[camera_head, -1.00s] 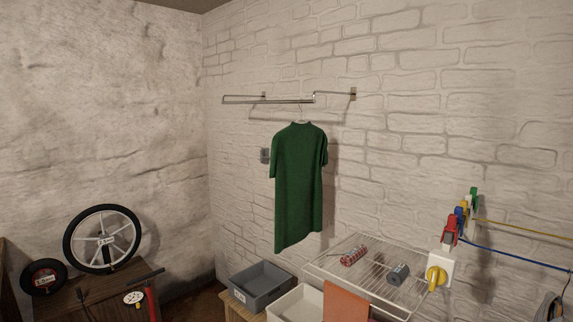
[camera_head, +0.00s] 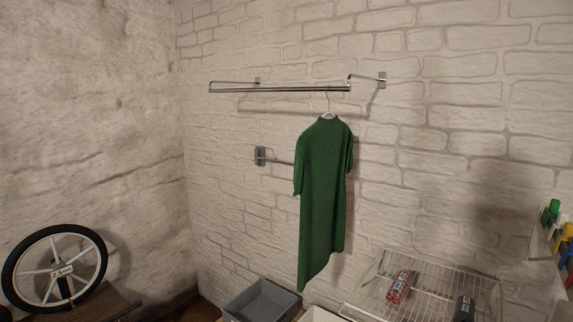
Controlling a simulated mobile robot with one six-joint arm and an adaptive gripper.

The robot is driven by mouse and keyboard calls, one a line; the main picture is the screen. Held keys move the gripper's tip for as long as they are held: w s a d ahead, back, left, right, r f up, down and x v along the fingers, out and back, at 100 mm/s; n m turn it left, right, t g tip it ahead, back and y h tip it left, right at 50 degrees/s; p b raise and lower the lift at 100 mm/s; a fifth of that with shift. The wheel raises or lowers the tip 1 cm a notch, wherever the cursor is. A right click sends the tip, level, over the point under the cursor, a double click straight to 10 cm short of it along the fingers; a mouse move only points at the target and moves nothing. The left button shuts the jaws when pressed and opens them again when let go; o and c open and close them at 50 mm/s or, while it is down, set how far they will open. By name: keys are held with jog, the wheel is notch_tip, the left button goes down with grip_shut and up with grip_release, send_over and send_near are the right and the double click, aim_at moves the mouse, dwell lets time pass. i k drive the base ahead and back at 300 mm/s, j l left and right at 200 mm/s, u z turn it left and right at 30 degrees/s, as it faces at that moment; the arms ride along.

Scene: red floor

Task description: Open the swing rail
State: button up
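A metal rail (camera_head: 280,89) is fixed to the white brick wall by brackets, in the upper middle of the head view. A green shirt (camera_head: 324,190) hangs from it on a hanger near its right end. Lower on the wall, a small grey wall mount (camera_head: 260,156) carries a thin metal bar (camera_head: 278,161) that runs right and passes behind the shirt. This looks like the swing rail; its far end is hidden. My gripper is not in view.
A wire rack (camera_head: 425,285) at the lower right holds a red-patterned can (camera_head: 400,287) and a dark can (camera_head: 464,308). A grey bin (camera_head: 262,301) stands below the shirt. A wheel (camera_head: 56,268) stands at the lower left. Coloured items (camera_head: 552,212) are at the right edge.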

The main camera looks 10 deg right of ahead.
aim_at(257, 156)
jog(key=i+j+z, duration=0.1)
jog(key=z, duration=0.3)
jog(key=i+j+z, duration=0.1)
jog(key=j+z, duration=0.45)
jog(key=z, duration=0.3)
jog(key=j+z, duration=0.4)
jog(key=i+l, duration=0.05)
jog(key=l, duration=0.05)
